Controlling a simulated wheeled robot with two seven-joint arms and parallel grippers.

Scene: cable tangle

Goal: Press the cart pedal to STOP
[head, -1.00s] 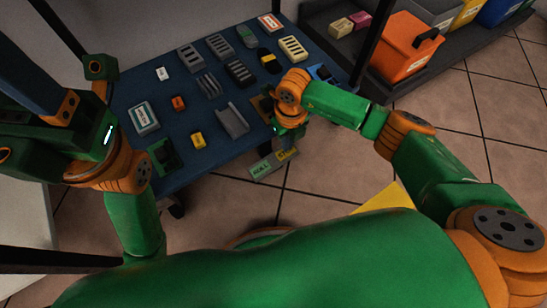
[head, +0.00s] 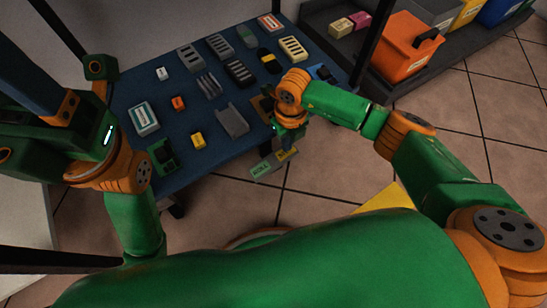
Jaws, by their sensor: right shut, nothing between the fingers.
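The cart pedal shows below the cart's front edge as a pale green plate (head: 264,169) with dark lettering that seems to read ROLL, and a yellow plate (head: 287,154) to its right. The yellow plate's lettering is too small to read. My right gripper (head: 287,142) points down just above the yellow plate, beside the cart's front edge. It is shut and empty. Its fingertips are largely hidden by the wrist, so I cannot tell whether they touch the pedal. My left arm is at the left; I cannot make out its gripper fingers.
The cart's blue top (head: 185,100) holds several small parts, among them a grey channel (head: 232,122) and a yellow block (head: 198,140). A dark post (head: 369,40) rises at its right. An orange bin (head: 407,45) stands on a shelf behind. Tiled floor is clear at right.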

